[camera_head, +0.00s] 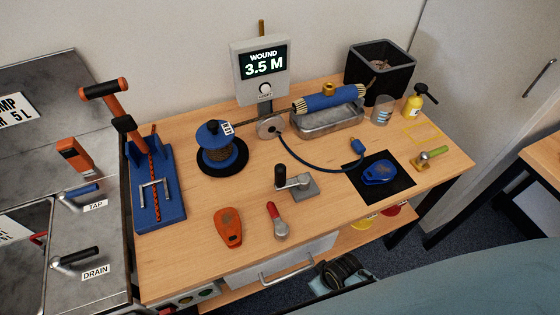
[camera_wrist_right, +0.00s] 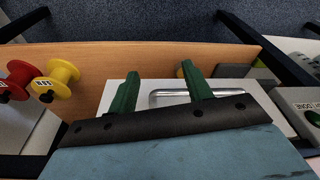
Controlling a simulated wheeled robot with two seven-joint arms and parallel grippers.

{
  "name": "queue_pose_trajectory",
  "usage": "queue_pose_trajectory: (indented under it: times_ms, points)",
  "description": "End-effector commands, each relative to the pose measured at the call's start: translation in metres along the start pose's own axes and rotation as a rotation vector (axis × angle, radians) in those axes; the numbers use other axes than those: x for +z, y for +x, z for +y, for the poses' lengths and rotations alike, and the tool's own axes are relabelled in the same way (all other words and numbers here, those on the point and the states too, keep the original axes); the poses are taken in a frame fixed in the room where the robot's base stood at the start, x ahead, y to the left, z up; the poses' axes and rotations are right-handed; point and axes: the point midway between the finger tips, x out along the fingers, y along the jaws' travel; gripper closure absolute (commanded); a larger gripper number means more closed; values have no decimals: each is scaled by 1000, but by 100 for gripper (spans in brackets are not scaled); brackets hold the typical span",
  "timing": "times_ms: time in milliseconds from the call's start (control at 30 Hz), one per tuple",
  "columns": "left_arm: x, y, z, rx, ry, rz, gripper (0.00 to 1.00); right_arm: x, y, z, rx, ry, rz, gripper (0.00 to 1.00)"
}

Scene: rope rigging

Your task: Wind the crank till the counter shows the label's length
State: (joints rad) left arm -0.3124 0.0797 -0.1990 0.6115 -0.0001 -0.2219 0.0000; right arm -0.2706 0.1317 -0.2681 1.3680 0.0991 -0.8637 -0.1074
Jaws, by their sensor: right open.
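The counter (camera_head: 263,72) is a grey box at the back of the bench, and its screen reads WOUND 3.5 M. A RESET knob (camera_head: 265,90) is below the screen. A blue spool (camera_head: 221,150) with brown rope stands on a black disc, with a small white label (camera_head: 227,128) whose print is too small to read. A crank with a black upright grip (camera_head: 281,178) sits on a grey plate at mid-bench. My right gripper (camera_wrist_right: 160,72) is open and empty in the right wrist view, near the drawer front. My left gripper is in neither view.
An orange tool (camera_head: 228,227) and a red-handled tool (camera_head: 277,220) lie near the bench's front edge. A blue tool (camera_head: 380,172) lies on a black mat. A blue stand (camera_head: 160,190) is at left. The drawer handle (camera_wrist_right: 190,95) is close to my right gripper.

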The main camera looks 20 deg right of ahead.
Motion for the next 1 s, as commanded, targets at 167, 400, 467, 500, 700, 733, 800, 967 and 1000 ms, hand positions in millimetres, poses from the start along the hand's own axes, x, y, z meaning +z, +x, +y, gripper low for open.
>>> queue_pose_trajectory:
  times_ms: [167, 400, 467, 500, 700, 733, 800, 967, 1000]
  points:
    - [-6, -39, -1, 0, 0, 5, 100, -74, -106, -12, -38, -84, 53, 50]
    - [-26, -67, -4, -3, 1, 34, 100, -128, -206, -32, -85, -221, 95, 50]
    - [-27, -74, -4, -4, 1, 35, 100, -141, -229, -38, -100, -278, 104, 50]
    - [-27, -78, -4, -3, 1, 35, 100, -151, -243, -43, -112, -327, 109, 50]
    - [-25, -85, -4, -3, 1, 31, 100, -191, -264, -60, -159, -594, 98, 50]
    - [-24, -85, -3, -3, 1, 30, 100, -196, -264, -62, -164, -632, 92, 50]
    - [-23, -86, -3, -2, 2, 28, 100, -209, -263, -62, -169, -723, 77, 50]
    - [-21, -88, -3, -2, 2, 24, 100, -243, -261, -48, -168, -950, 14, 50]
    - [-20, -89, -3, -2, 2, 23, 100, -252, -262, -41, -164, -1008, -8, 50]
